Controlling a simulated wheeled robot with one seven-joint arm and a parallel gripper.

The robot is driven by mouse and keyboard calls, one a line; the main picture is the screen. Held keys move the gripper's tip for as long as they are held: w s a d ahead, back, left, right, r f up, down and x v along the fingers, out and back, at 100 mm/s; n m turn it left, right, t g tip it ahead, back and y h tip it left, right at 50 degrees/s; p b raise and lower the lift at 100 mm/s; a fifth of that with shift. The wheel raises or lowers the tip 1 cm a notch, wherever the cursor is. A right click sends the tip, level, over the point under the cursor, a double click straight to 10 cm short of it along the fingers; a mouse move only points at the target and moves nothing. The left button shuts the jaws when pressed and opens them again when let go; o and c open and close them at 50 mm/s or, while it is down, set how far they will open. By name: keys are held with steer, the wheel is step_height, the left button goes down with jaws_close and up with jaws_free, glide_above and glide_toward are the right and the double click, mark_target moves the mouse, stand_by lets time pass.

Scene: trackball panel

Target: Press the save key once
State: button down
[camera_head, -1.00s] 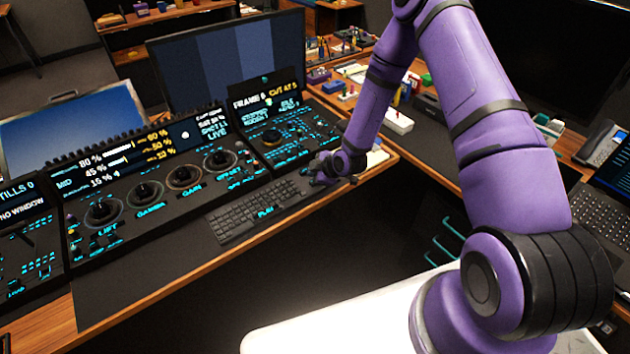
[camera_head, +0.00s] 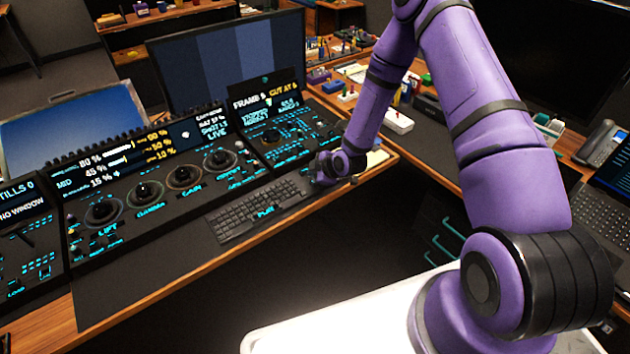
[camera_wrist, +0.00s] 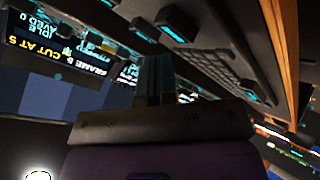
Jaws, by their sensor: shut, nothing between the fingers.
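I cannot tell which key is the save key; no key label reads clearly as save. The right-hand console panel (camera_head: 275,135) carries small cyan-lit keys and a display with a frame number and a cut number. My gripper (camera_head: 323,172) is low over the desk, at the right end of the keyboard and just in front of that panel. In the wrist view my shut, empty fingers (camera_wrist: 157,78) point toward the panel, and several dark keys with cyan labels show beyond them. The wrist view is upside down and dark; I cannot tell whether the fingertips touch anything.
The keyboard (camera_head: 262,208) lies left of my gripper. The wide knob panel (camera_head: 165,175) stands left of the right-hand panel. A monitor (camera_head: 228,60) stands behind. A white box (camera_head: 398,122) sits to the right. The desk's wooden front edge (camera_head: 180,283) runs in front.

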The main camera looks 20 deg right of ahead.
steer(key=shift+f, duration=0.15)
steer(key=shift+f, duration=0.25)
steer(key=shift+f, duration=0.5)
stand_by(1.1)
steer(key=shift+r, duration=0.1)
stand_by(0.3)
steer(key=shift+r, duration=0.8)
steer(key=shift+r, duration=2.55)
